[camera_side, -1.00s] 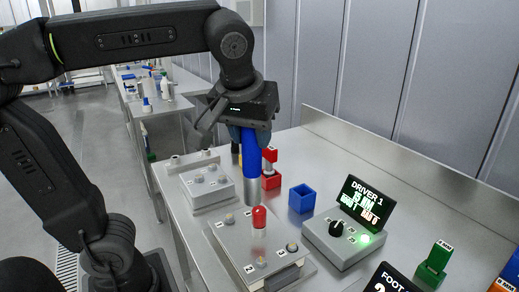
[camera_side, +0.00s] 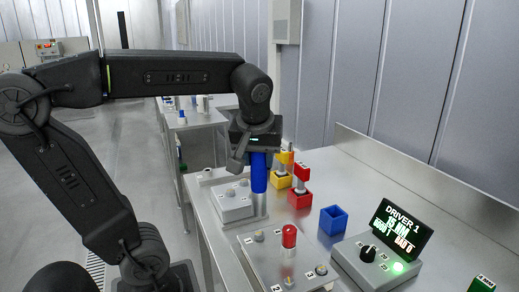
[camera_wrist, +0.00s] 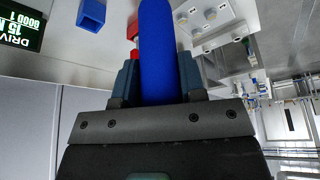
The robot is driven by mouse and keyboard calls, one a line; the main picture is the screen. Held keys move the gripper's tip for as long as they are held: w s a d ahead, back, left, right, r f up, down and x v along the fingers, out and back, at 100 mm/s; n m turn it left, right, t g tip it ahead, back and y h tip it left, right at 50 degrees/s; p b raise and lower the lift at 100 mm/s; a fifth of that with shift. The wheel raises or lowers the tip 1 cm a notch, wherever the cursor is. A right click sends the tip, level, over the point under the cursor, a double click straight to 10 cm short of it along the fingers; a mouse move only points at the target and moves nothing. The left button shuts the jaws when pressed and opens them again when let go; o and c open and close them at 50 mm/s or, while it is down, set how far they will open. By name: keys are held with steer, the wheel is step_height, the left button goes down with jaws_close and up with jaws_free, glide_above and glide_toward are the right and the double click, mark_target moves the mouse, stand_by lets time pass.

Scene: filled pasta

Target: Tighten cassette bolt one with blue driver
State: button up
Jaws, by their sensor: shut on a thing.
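My gripper (camera_side: 259,150) is shut on the blue driver (camera_side: 259,178), which hangs upright with its silver tip down. In the wrist view the fingers (camera_wrist: 158,72) clasp the blue handle (camera_wrist: 157,35) from both sides. The grey cassette (camera_side: 262,262) lies at the front of the bench, with a red-capped post (camera_side: 289,236) and numbered bolts. Bolt one (camera_side: 258,236) is at its left corner. The driver tip shows just above bolt one in the side view, apparently clear of it; depth is hard to judge.
A grey block with bolts (camera_side: 234,204) stands behind the cassette. The blue holder (camera_side: 333,219) is empty. The red holder (camera_side: 299,199) and yellow holder (camera_side: 280,180) have drivers. The driver 1 display (camera_side: 401,226) sits on a control box with a green light (camera_side: 398,267).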

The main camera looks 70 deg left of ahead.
mark_target(259, 185)
steer(key=shift+f, duration=3.65)
stand_by(0.8)
steer(key=shift+r, duration=0.1)
steer(key=shift+r, duration=2.45)
